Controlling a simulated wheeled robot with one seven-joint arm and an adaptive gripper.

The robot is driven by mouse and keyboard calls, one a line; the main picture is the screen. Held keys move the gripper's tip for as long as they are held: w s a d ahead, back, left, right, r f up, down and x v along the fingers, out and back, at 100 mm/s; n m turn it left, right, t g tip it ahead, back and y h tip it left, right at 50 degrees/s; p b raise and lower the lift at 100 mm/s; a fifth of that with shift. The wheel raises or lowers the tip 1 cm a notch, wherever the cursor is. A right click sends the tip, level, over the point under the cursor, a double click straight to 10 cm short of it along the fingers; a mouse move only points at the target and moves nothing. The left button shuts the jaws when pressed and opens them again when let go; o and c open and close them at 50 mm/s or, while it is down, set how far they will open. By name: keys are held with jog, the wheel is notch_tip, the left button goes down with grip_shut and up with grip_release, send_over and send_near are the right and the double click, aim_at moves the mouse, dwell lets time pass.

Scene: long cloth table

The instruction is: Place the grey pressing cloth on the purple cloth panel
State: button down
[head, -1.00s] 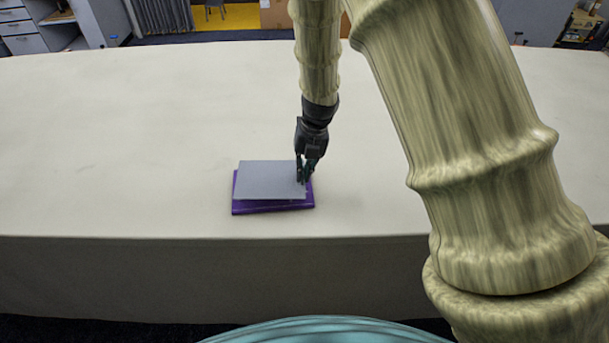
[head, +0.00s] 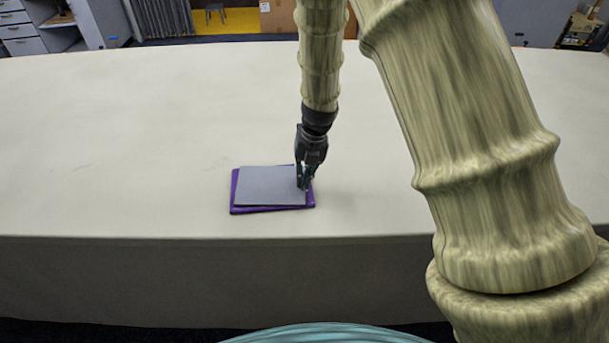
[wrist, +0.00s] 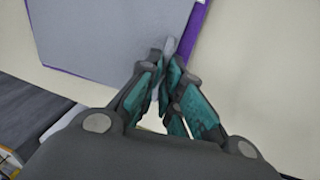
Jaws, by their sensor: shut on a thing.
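The grey pressing cloth (head: 268,186) is a flat grey sheet over the purple cloth panel (head: 262,210), whose purple edges show around it. My gripper (head: 303,186) is shut on the right side of the grey cloth. In the wrist view the fingertips (wrist: 166,62) pinch the edge of the grey cloth (wrist: 110,30), with a strip of the purple panel (wrist: 188,32) beside it. The cloth lies over the panel or very close above it; I cannot tell whether it touches all over. Most of the panel is hidden under the cloth.
The long pale table (head: 130,130) is clear around the panel on all sides. Its front edge runs a little in front of the panel. Cabinets and a cardboard box (head: 300,18) stand beyond the far edge.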

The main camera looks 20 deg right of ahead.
jog(key=c, duration=1.6)
grip_release()
notch_tip(320, 180, up, 12)
jog(key=d+p, duration=0.2)
jog(key=p, duration=0.7)
